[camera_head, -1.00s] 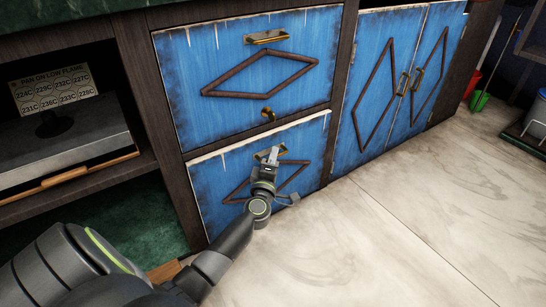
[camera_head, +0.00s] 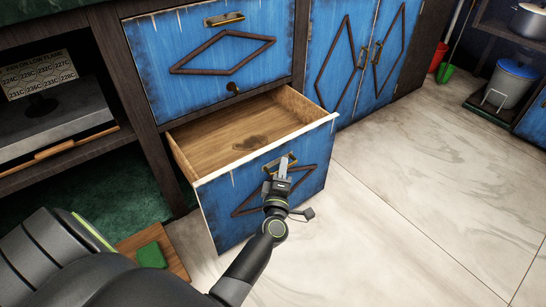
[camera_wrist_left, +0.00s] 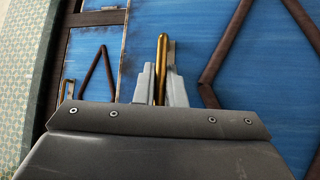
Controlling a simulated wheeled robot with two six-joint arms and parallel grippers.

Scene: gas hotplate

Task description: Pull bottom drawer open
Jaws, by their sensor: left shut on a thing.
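The bottom drawer (camera_head: 222,207) is blue with a dark diamond trim and stands well out from the cabinet. Its bare wooden inside (camera_head: 235,138) shows and looks empty. My left gripper (camera_head: 282,170) is at the front of this drawer, shut on its brass handle (camera_head: 291,158). In the left wrist view the brass handle (camera_wrist_left: 161,65) runs between the two grey fingers of my left gripper (camera_wrist_left: 161,88). My right gripper is in neither view.
The closed top drawer (camera_head: 215,62) is directly above. Blue cabinet doors (camera_head: 345,70) are shut to the right. An open shelf with a sign (camera_head: 36,73) is at left. A green sponge-like block (camera_head: 151,256) lies on a wooden board below. The pale floor (camera_head: 420,190) is clear at right.

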